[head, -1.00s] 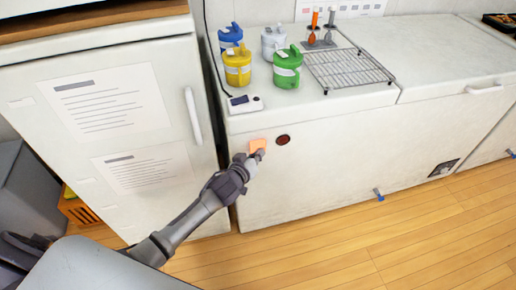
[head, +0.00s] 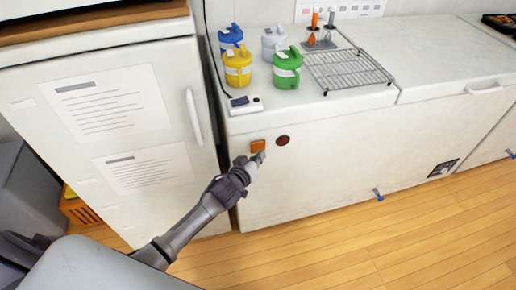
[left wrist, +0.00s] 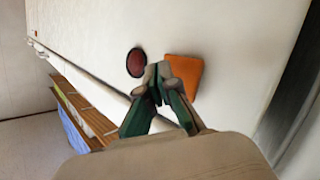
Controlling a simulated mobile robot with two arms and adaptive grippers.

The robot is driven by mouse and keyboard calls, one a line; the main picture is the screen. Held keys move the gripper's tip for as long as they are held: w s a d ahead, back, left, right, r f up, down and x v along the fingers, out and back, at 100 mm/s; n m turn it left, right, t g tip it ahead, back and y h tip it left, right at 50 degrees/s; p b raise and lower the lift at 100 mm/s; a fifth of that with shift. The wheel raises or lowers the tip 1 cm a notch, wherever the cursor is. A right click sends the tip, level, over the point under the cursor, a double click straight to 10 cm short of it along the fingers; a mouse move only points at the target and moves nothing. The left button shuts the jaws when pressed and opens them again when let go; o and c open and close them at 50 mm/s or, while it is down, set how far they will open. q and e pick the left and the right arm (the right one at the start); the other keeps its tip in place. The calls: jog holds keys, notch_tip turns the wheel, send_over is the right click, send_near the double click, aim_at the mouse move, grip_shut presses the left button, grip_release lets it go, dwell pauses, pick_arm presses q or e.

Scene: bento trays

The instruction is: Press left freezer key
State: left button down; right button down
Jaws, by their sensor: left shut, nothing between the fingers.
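The orange square key (head: 258,146) is on the white front of the chest freezer (head: 330,160), near its left end. A dark red round light or button (head: 283,140) is just right of it. My left gripper (head: 259,157) is shut and empty, with its fingertips at the lower edge of the orange key. In the left wrist view the fingertips (left wrist: 160,72) are in front of the panel, beside the orange key (left wrist: 188,72) and the red round part (left wrist: 136,62). I cannot tell whether they touch the key. My right gripper is not in view.
A white fridge (head: 110,70) with paper notices stands left of the freezer. On the freezer top are blue, yellow, white and green jugs (head: 287,72), a wire rack (head: 348,70) and a small white device (head: 244,104). The wooden floor (head: 400,240) in front is clear.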

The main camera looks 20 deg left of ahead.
pick_arm(q)
jog(key=s+d, duration=0.1)
jog(key=s+d+p, duration=0.1)
jog(key=s, duration=0.1)
jog(key=s+d, duration=0.1)
jog(key=s, duration=0.1)
jog(key=shift+d, duration=0.15)
dwell(0.4)
jog(key=s+a+f+m+g+y, duration=0.1)
jog(key=s+a+f+g, duration=0.15)
jog(key=s+f, duration=0.75)
jog(key=s+a+f+m+g, duration=0.2)
jog(key=s+f+g, duration=0.35)
jog(key=f, duration=0.95)
jog(key=s+a+f+m+g, duration=0.1)
jog(key=s+f, duration=0.3)
jog(key=s, duration=0.7)
jog(key=s+a+f+m+g, duration=0.1)
jog(key=s+f, duration=0.4)
jog(key=s, duration=0.5)
jog(key=s+a+f+m+g+y, duration=0.1)
jog(key=s+f+g, duration=0.2)
jog(key=s, duration=0.8)
jog(key=shift+s+f, duration=0.3)
jog(key=shift+f, duration=0.45)
